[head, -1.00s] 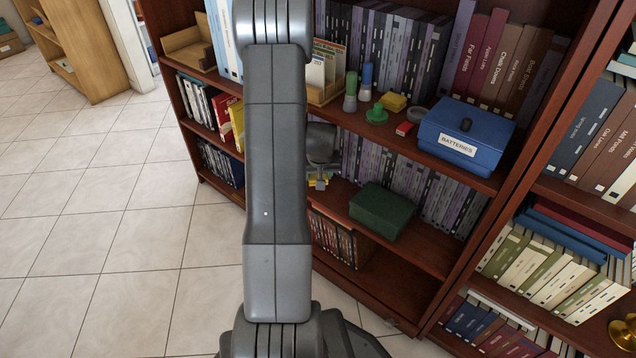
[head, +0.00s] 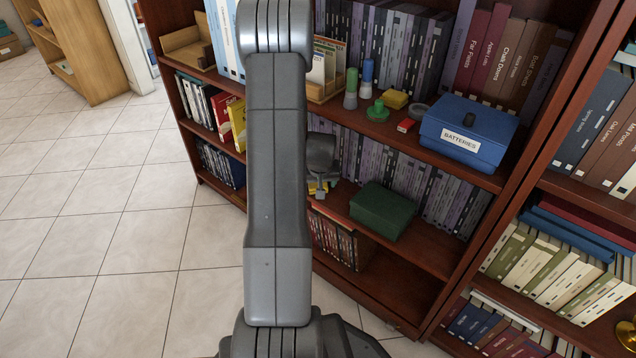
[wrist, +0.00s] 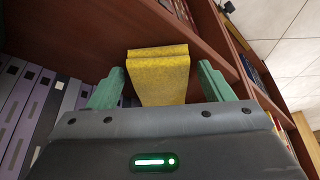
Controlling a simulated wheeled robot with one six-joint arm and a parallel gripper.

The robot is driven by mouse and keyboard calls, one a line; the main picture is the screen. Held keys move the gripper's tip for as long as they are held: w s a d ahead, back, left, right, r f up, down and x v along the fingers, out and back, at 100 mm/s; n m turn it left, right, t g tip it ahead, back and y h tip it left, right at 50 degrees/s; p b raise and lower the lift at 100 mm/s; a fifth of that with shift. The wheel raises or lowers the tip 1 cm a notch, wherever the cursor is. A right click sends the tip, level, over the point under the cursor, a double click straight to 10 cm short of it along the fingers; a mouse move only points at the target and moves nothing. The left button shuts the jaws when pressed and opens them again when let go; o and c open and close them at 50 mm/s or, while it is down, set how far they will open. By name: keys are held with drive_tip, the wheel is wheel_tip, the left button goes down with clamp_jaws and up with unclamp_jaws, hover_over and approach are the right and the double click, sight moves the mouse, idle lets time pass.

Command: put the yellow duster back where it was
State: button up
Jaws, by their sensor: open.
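The yellow duster (wrist: 160,78) is a fuzzy yellow block in the wrist view. It lies between the two green fingers of my gripper (wrist: 161,84), with a visible gap on each side. My gripper is open and not closed on it. In the head view my gripper (head: 319,188) is at the bookcase's middle shelf, left of a dark green box. A little of the duster's yellow (head: 331,183) shows behind it there; the rest is hidden by my gripper and arm. I cannot tell exactly how the duster rests.
The dark green box (head: 382,211) stands close right of my gripper, with purple volumes (head: 440,195) behind. The shelf above holds a blue batteries box (head: 465,132), a small yellow block (head: 395,99), a green knobbed piece (head: 377,111) and stamps. Tiled floor (head: 130,240) is clear at left.

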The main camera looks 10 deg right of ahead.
drive_tip(key=p+v, duration=0.1)
drive_tip(key=v, duration=0.2)
drive_tip(key=shift+r+p, duration=0.3)
drive_tip(key=s+a+b, duration=0.1)
drive_tip(key=s, duration=1.1)
drive_tip(key=shift+a, duration=0.25)
